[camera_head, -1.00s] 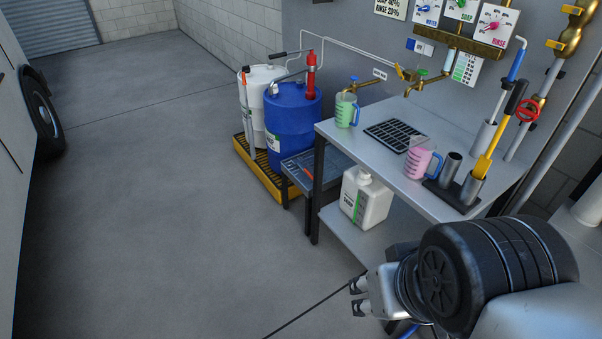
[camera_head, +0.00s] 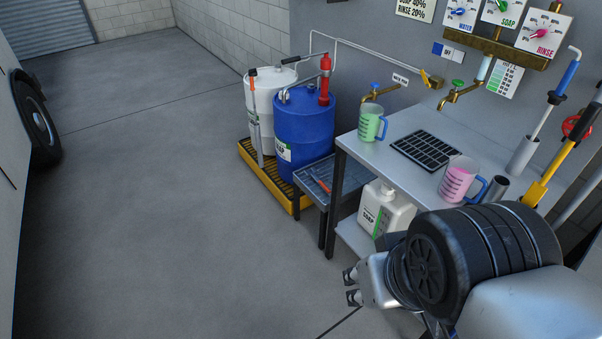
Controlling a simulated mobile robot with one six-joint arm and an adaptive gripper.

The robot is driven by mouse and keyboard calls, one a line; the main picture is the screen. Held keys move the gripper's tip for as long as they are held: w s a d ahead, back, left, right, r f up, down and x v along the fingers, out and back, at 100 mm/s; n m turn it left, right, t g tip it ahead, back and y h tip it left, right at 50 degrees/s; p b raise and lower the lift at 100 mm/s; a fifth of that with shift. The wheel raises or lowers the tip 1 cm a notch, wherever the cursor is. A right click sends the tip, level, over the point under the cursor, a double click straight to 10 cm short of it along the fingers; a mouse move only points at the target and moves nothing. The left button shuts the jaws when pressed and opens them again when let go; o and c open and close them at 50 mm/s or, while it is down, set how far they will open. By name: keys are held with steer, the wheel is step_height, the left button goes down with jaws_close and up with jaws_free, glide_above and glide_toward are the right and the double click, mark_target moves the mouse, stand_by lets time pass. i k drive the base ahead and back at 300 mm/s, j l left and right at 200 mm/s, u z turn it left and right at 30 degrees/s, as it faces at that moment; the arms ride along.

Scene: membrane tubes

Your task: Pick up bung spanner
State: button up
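A small tool with an orange-red handle (camera_head: 321,185), which may be the bung spanner, lies on a low grey side table (camera_head: 327,170) beside the blue drum. It is too small to make out its head clearly. My gripper (camera_head: 350,286) is in the lower middle of the view, nearer to me than the side table and apart from it. Its two fingers point left with a gap between them, and nothing shows between them.
A blue drum (camera_head: 305,130) and a white drum (camera_head: 264,100) stand on a yellow spill tray (camera_head: 268,187). A workbench (camera_head: 375,155) carries a green jug (camera_head: 371,122) and a pink jug (camera_head: 460,180), with a white soap can (camera_head: 386,208) below. The floor (camera_head: 180,230) at left is clear.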

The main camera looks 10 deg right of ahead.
mark_target(322, 183)
steer(key=i+j+u, duration=0.3)
steer(key=i, duration=0.7)
steer(key=i+u, duration=0.3)
steer(key=i, duration=0.7)
steer(key=i+z, duration=0.45)
steer(key=i+j+z, duration=0.25)
steer(key=z, duration=0.25)
steer(key=i+j+z, duration=0.7)
steer(key=z, duration=0.25)
steer(key=i+j+z, duration=0.15)
steer(key=z, duration=0.25)
steer(key=i+j+z, duration=0.1)
steer(key=z, duration=0.25)
steer(key=j+z, duration=0.4)
steer(key=i+j+z, duration=0.1)
steer(key=z, duration=0.25)
